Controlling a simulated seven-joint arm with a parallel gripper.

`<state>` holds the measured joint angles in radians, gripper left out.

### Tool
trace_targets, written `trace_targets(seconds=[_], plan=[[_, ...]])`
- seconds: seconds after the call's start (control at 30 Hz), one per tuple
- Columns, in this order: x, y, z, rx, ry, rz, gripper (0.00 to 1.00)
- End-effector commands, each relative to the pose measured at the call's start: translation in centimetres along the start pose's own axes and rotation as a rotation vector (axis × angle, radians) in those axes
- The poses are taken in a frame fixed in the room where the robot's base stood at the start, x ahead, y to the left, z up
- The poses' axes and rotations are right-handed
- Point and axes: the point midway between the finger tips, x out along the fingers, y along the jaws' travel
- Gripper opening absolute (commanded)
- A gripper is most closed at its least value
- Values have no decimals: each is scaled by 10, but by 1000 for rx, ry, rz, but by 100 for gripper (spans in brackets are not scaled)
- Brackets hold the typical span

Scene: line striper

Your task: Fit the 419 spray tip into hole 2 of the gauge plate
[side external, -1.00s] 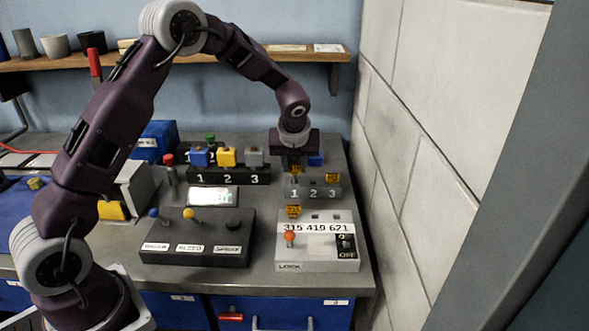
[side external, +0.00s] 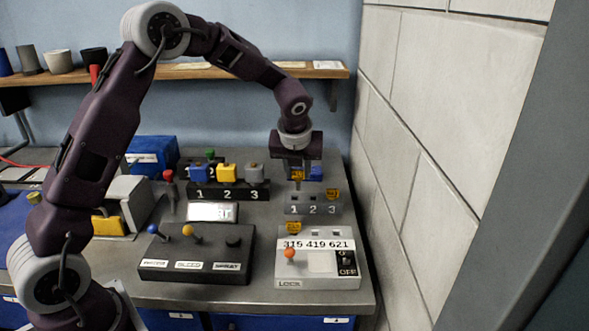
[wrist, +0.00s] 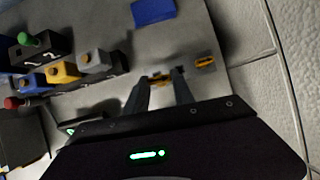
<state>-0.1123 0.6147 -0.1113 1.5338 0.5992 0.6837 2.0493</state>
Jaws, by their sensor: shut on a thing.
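My gripper (side external: 297,172) points down, shut on a small yellow spray tip (side external: 297,176) whose marking is too small to read. The tip is above the grey gauge plate (side external: 303,203), apart from it, over the area of holes 1 and 2; I cannot tell its exact alignment. In the wrist view my gripper's fingertips (wrist: 160,84) pinch the yellow tip (wrist: 159,77). Another yellow tip (side external: 333,194) stands at hole 3 of the plate, also in the wrist view (wrist: 204,62). No tip shows at hole 2.
A black block (side external: 228,192) with blue, yellow and grey pieces stands left. A control box (side external: 195,262) is front left. A wall borders the right.

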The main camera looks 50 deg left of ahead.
Motion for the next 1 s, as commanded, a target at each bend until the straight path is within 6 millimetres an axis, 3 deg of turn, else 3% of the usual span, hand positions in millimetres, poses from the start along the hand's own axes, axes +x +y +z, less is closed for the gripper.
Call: trace_targets(seconds=[0.2,0.4,1.0], plan=[[-54,-31,-50,242,4,-135,0],[-82,-44,-83,392,-5,-209,0],[-35,-44,-110,399,-4,-212,0]])
